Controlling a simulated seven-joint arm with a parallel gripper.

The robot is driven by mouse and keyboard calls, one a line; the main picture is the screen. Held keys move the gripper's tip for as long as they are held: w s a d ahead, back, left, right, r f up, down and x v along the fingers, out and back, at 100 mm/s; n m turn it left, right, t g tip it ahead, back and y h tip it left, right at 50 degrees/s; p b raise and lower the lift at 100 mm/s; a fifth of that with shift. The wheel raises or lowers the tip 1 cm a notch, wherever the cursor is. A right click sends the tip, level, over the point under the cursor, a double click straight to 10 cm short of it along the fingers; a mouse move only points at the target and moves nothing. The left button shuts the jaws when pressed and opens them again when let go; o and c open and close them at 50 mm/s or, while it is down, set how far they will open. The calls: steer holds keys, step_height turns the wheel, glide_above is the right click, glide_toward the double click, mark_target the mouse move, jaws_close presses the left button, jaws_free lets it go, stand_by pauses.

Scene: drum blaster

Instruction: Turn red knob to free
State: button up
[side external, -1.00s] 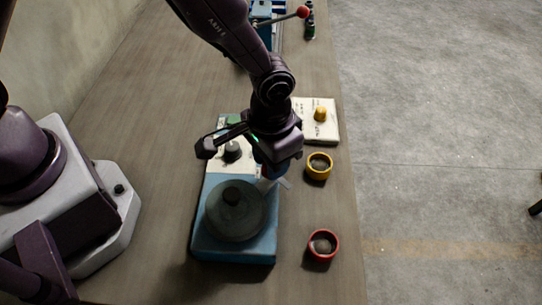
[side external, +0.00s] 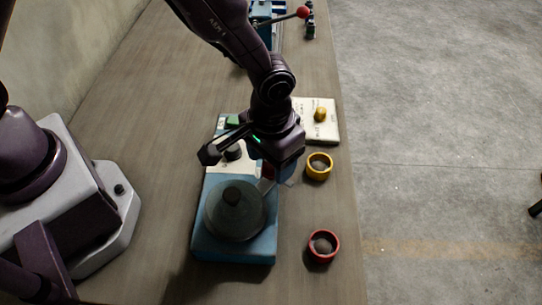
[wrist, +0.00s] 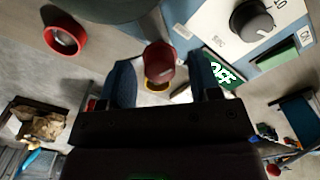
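The blue drum blaster (side external: 236,250) stands on the table with its round grey drum lid (side external: 235,212) on top. In the wrist view the red knob (wrist: 160,62) sits at the end of a pale stem by the drum's edge. My gripper (wrist: 162,82) is open, with one dark blue finger on each side of the red knob and visible gaps to both. In the side view my gripper (side external: 270,180) is low at the machine's right edge, and my wrist mostly hides the knob there.
A black dial (wrist: 252,20) and a green OFF display (wrist: 220,70) are on the machine's panel. A yellow ring-shaped cup (side external: 319,166) and a red one (side external: 323,245) stand to the right.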

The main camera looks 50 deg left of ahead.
step_height(320, 180, up, 13)
stand_by(0.7)
steer(key=s+a+r+t, duration=0.2)
steer(key=s+a+r, duration=0.4)
steer(key=a, duration=0.4)
steer(key=s+a+r+t, duration=0.3)
steer(key=s+a+r, duration=0.3)
steer(key=a, duration=0.4)
steer(key=shift+s+a+r+t, duration=0.2)
steer(key=shift+r+t, duration=0.1)
steer(key=shift+r, duration=0.25)
steer(key=shift+c, duration=0.4)
